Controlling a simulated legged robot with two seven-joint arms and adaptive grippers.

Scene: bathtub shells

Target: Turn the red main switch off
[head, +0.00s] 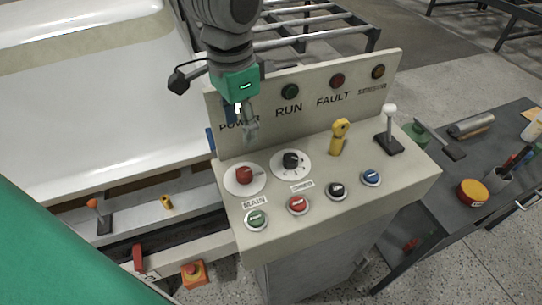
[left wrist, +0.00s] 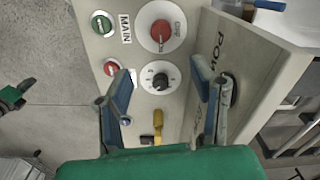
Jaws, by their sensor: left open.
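The red main switch (head: 244,175) is a red knob on a white round plate at the left of the control panel, above the MAIN label. It also shows in the left wrist view (left wrist: 161,32), near the top. My left gripper (head: 250,132) hangs above the back of the panel, in front of the POWER lettering, apart from the switch. In the left wrist view its two fingers (left wrist: 163,95) are spread wide and empty, with a black selector knob (left wrist: 160,82) showing between them. My right gripper is not in view.
Beside the switch are the black selector (head: 291,161), a yellow key-like handle (head: 339,136) and a white-topped lever (head: 389,122). Green (head: 256,220), red (head: 297,205), black and blue buttons line the front. An upright lamp board (head: 310,110) stands behind; a white tub shell (head: 90,100) is left.

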